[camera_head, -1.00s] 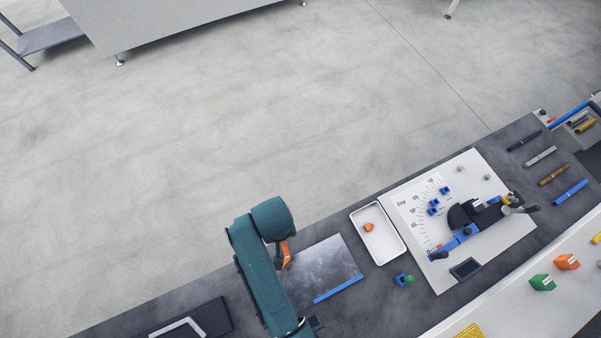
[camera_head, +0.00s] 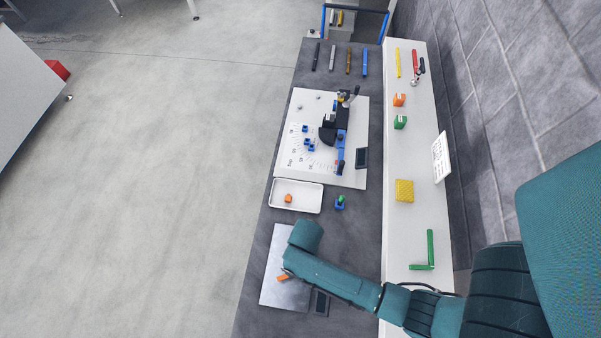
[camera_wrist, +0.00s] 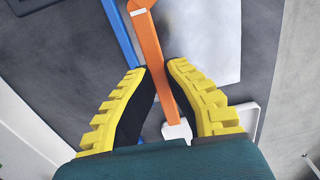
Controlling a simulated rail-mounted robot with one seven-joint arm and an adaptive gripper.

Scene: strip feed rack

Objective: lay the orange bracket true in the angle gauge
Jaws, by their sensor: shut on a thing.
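The orange bracket (camera_wrist: 153,55) is a long bar between my gripper's yellow fingers (camera_wrist: 160,72) in the wrist view. My gripper is shut on it. In the head view a bit of the bracket (camera_head: 282,278) shows beside my arm, over the grey plate; the fingers are hidden there. The angle gauge (camera_head: 352,108) is a white board with a printed degree scale, several blue blocks, a black body and a blue arm (camera_head: 341,146). It stands beyond the tray, apart from my gripper.
A white tray (camera_head: 312,205) with a small orange piece (camera_head: 288,198) lies between the grey plate (camera_head: 272,265) and the gauge. A blue-green block (camera_head: 340,202) stands beside it. Several rods lie past the gauge. A white shelf (camera_head: 400,240) runs along the right.

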